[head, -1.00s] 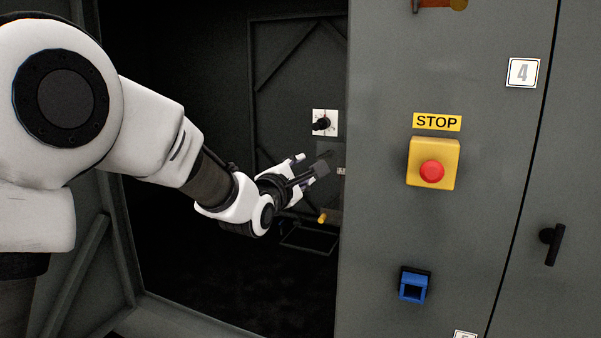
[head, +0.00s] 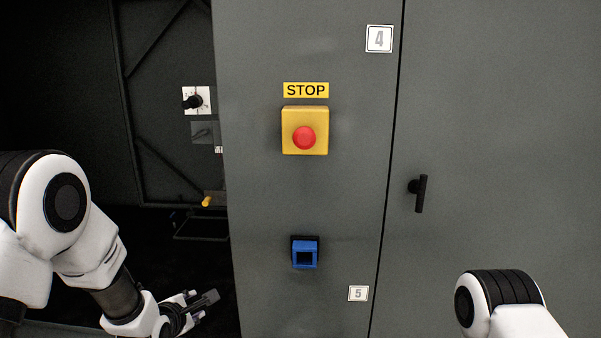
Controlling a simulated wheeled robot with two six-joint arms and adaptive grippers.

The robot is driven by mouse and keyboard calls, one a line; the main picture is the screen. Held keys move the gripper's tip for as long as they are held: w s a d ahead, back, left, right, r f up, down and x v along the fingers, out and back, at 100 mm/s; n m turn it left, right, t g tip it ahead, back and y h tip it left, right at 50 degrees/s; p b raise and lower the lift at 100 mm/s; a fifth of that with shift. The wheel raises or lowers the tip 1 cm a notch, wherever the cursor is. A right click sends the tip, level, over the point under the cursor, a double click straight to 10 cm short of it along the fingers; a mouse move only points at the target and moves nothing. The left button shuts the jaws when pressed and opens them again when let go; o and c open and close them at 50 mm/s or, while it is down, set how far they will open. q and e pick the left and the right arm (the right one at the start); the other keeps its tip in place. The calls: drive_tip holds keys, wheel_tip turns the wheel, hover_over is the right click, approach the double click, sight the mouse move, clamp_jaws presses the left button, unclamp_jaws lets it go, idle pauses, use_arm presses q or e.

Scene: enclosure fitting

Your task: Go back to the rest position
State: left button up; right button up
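My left arm comes in at the lower left. Its gripper (head: 205,302) is low, in front of the dark opening left of the grey cabinet (head: 260,200). The fingers look apart with nothing seen between them. The gripper touches nothing that I can see. Only a white and black link of my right arm shows at the lower right; the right gripper is out of the picture.
The cabinet front bears a yellow box with a red stop button (head: 304,137), a STOP label (head: 306,90), a blue socket (head: 304,254) and a black door handle (head: 418,194). Inside the opening are a rotary switch (head: 196,100) and a yellow knob (head: 207,201).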

use_arm(q)
drive_tip(key=s+f+m+g+b, duration=0.2)
drive_tip(key=s+f+m+g, duration=0.65)
drive_tip(key=s+f, duration=1.9)
drive_tip(key=s+m+g, duration=0.3)
drive_tip(key=s+m, duration=0.9)
drive_tip(key=m, duration=0.2)
drive_tip(key=shift+r, duration=0.25)
